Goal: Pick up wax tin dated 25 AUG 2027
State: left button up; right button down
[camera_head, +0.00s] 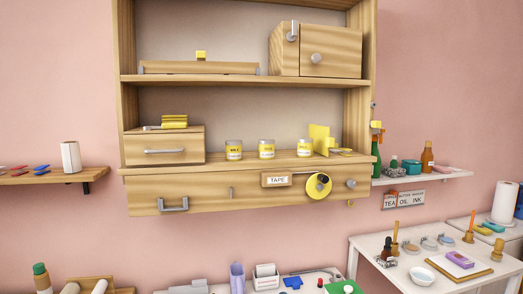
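Three small tins with yellow labels stand in a row on the lower shelf of the wooden wall cabinet. They are the left tin (233,150), the middle tin (266,149) and the right tin (305,147). All are upright and apart from each other. Their label print is too small to read, so I cannot tell which bears 25 AUG 2027, or whether they are wax tins. Neither of my grippers is in view.
Below the shelf are a TAPE label (277,180) and a yellow tape roll (318,186). A white table (395,272) stands lower right.

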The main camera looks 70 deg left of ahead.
aim_at(233, 148)
jog(key=u, duration=0.35)
jog(key=i, duration=0.85)
jog(key=u, duration=0.75)
